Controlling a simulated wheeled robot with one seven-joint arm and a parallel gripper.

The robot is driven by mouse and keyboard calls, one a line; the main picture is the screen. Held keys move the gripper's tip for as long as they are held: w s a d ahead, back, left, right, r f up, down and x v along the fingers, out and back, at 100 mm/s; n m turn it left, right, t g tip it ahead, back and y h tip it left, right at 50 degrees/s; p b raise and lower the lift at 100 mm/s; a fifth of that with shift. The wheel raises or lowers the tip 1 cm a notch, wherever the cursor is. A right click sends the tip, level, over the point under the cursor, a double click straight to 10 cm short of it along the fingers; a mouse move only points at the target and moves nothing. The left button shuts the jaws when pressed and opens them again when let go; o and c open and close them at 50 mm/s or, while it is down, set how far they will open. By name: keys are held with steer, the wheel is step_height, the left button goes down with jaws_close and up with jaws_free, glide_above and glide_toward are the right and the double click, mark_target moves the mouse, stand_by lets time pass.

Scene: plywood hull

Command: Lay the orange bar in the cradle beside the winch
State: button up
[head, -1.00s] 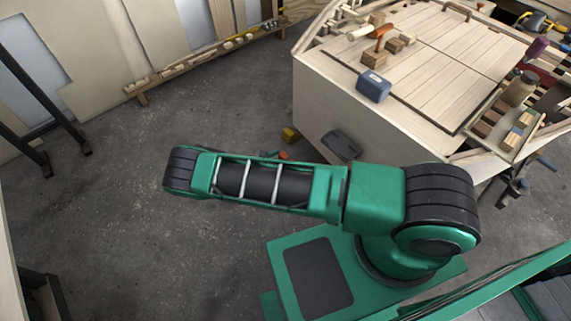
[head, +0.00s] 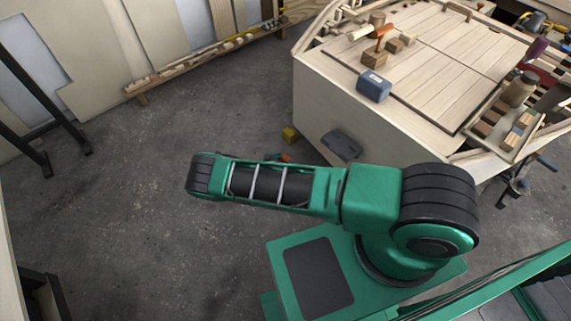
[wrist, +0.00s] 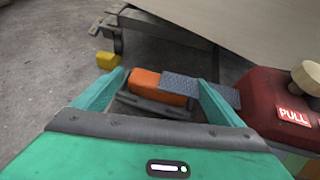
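In the wrist view my gripper (wrist: 162,78) has its two green fingers spread wide. The orange bar (wrist: 150,84) shows between and beyond them, with no clear sign of a grip. A grey textured plate (wrist: 185,90) covers the bar's right part and runs on behind the right finger. A dark grey metal piece (wrist: 150,107) lies along the bar's near side; I cannot tell if it is the cradle. In the head view my arm hides the gripper, and only a small orange bit (head: 286,158) shows past it. I cannot clearly identify the winch.
A red housing marked PULL (wrist: 285,100) with a tan knob (wrist: 307,77) stands close right of the fingers. A yellow block (head: 290,134) is on the floor beside the plywood hull (head: 325,105). A dark grey pad (head: 342,146) is by the hull's side. The floor to the left is open.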

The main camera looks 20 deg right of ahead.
steer(key=shift+o, duration=0.3)
steer(key=shift+a+r, duration=0.1)
steer(key=v, duration=1.1)
steer(key=shift+s+a+r, duration=0.15)
steer(key=shift+s+a, duration=0.1)
steer(key=shift+a, duration=0.05)
steer(key=shift+w, duration=0.1)
